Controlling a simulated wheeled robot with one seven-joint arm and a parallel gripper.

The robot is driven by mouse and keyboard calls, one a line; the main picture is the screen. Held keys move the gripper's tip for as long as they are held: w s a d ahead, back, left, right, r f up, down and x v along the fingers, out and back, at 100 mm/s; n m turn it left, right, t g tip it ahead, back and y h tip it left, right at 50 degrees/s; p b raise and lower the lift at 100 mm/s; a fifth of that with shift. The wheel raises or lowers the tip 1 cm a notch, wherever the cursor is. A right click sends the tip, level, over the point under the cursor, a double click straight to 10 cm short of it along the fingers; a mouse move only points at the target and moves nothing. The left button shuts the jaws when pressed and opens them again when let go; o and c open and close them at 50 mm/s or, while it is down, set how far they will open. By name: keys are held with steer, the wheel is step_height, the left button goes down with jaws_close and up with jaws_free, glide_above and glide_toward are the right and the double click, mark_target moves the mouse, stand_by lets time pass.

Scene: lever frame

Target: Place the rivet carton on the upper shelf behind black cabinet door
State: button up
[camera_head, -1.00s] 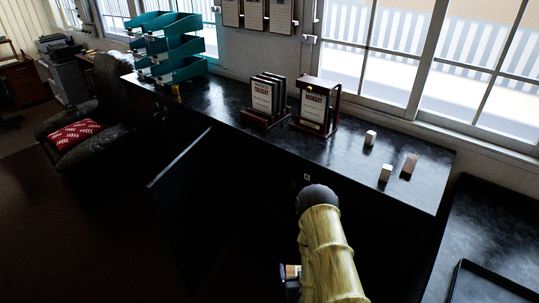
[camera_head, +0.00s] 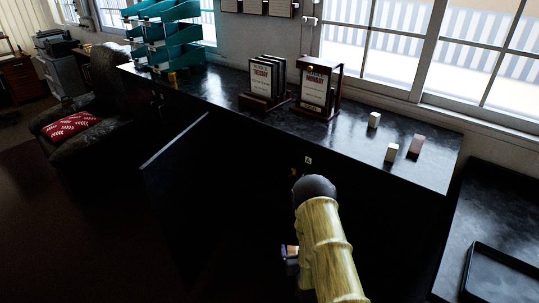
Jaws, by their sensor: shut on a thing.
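My gripper (camera_head: 291,253) shows only in part at the left side of my yellow arm, low in the middle of the view. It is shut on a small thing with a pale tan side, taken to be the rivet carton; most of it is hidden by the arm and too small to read. The black cabinet door (camera_head: 175,160) stands open to the left of my gripper, its top edge slanting toward me. The cabinet's inside is very dark, and its shelves cannot be made out.
A black counter (camera_head: 225,98) runs above the cabinet. On it are teal trays (camera_head: 170,40), two calendar stands (camera_head: 318,92) and small blocks (camera_head: 392,152). A dark armchair (camera_head: 95,110) stands at left. A dark table with a black tray (camera_head: 500,275) is at right.

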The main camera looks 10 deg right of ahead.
steer(key=w+d+f+m+h+b, duration=0.1)
steer(key=w+f+b, duration=0.8)
steer(key=b, duration=0.5)
steer(key=shift+w+d, duration=0.25)
steer(key=shift+w, duration=0.9)
steer(key=shift+m+h, duration=0.5)
steer(key=shift+h, duration=0.1)
steer(key=w+f+b, duration=0.1)
steer(key=w+b, duration=0.2)
steer(key=b, duration=0.1)
steer(key=w+b, duration=0.3)
steer(key=b, duration=0.2)
steer(key=w+a+f+b, duration=0.1)
steer(key=w+b, duration=0.1)
steer(key=b, duration=0.3)
steer(key=shift+w+a+f, duration=0.1)
steer(key=shift+w+f, duration=0.25)
steer(key=shift+w, duration=0.05)
steer(key=w+b, duration=0.1)
steer(key=b, duration=0.1)
steer(key=w+a+b, duration=0.1)
steer(key=b, duration=0.3)
steer(key=shift+w+a+r, duration=0.2)
steer(key=shift+w+r, duration=0.15)
steer(key=shift+w, duration=0.05)
steer(key=shift+w+a+b, duration=0.1)
steer(key=shift+w+b, duration=0.05)
steer(key=shift+b, duration=0.4)
